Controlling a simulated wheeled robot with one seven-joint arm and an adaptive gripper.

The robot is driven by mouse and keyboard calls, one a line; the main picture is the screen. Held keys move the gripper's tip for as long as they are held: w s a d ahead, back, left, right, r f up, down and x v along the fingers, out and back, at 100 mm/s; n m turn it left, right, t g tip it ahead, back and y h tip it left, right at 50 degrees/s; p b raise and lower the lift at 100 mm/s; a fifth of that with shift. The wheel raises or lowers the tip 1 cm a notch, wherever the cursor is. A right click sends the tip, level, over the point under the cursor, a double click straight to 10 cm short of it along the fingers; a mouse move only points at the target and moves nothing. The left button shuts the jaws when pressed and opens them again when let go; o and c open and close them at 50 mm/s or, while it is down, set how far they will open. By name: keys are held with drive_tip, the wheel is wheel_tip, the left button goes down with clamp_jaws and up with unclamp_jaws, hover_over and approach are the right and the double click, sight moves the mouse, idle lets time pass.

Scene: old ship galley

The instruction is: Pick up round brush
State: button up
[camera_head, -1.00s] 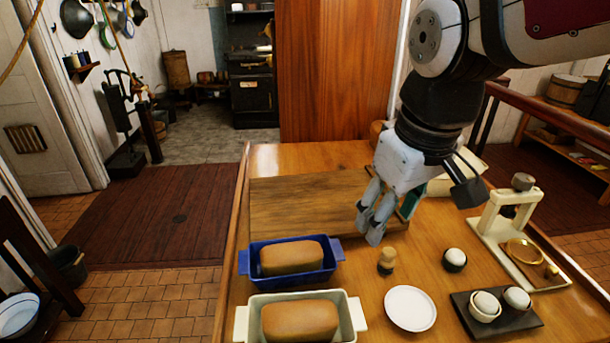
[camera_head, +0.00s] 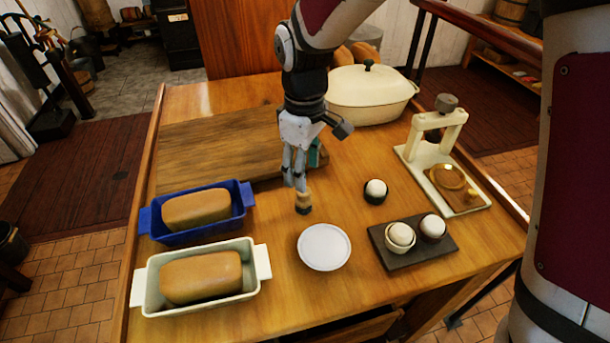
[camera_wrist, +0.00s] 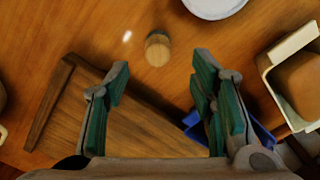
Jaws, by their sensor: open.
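The round brush (camera_head: 303,202), a small tan and brown wooden piece, stands on the wooden table just behind the white plate (camera_head: 324,247). In the wrist view the brush (camera_wrist: 158,49) is seen from above, in line with the gap between my fingers and a little beyond their tips. My gripper (camera_head: 294,184) points down close to the brush, its fingertips partly overlapping the brush's upper part in the head view. In the wrist view my gripper (camera_wrist: 162,68) is open with nothing between its green-padded fingers. I cannot tell whether a finger touches the brush.
A blue loaf pan (camera_head: 243,205) and a cream loaf pan (camera_head: 262,262) stand to the left. A wooden board (camera_head: 215,145) lies behind. To the right are a small dark cup (camera_head: 375,198), a dark tray (camera_head: 440,250), a cream press (camera_head: 412,160) and a lidded casserole (camera_head: 365,100).

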sight(304, 200)
drive_tip(key=shift+w+a+f, duration=0.1)
drive_tip(key=shift+w+f, duration=0.05)
drive_tip(key=shift+f, duration=1.85)
drive_tip(key=shift+w+a+f, duration=0.1)
drive_tip(key=shift+f, duration=1.85)
drive_tip(key=shift+d, duration=0.1)
clamp_jaws()
